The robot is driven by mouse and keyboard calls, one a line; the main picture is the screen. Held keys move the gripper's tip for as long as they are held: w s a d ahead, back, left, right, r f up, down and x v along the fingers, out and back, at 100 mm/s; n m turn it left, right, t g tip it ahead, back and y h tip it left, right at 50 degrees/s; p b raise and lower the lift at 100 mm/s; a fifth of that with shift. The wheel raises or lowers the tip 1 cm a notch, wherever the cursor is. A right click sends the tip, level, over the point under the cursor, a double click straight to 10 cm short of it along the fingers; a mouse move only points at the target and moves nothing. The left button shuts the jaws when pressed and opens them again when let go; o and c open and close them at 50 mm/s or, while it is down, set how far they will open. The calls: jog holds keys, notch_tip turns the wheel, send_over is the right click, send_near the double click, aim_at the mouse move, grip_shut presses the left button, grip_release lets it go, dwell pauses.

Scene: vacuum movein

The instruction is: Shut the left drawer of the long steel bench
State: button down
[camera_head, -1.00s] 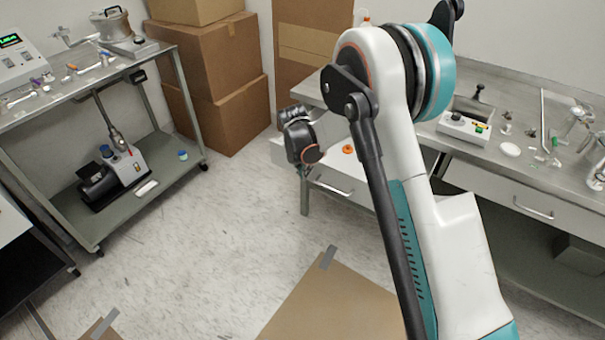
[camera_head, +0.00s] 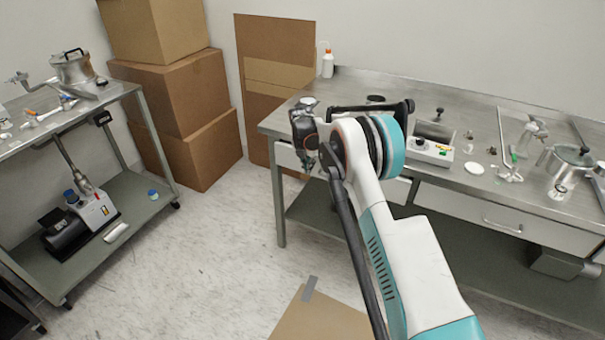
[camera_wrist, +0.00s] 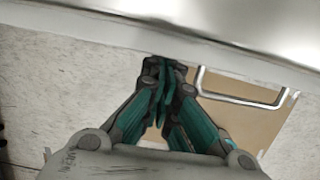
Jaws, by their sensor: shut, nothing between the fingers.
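The long steel bench (camera_head: 470,195) runs along the back wall to the right. Its left drawer (camera_head: 287,156) shows only in part behind my arm; the front looks about flush under the bench top, and no drawer inside is visible. In the wrist view the pale drawer front (camera_wrist: 215,60) crosses the picture with its metal bar handle (camera_wrist: 240,100). My gripper (camera_head: 307,168) is shut and empty at the drawer front. In the wrist view its fingertips (camera_wrist: 165,68) are at the front, left of the handle; I cannot tell whether they touch it.
The right drawer (camera_head: 505,215) of the bench looks shut. A control box (camera_head: 430,152) and glassware stand on the top. Stacked cardboard boxes (camera_head: 190,125) fill the back corner. A steel cart (camera_head: 120,205) stands at left. The floor between is clear except flat cardboard (camera_head: 320,315).

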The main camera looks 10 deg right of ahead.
jog(key=shift+w+d+r, duration=0.1)
jog(key=shift+w+d, duration=0.75)
jog(key=shift+w, duration=0.3)
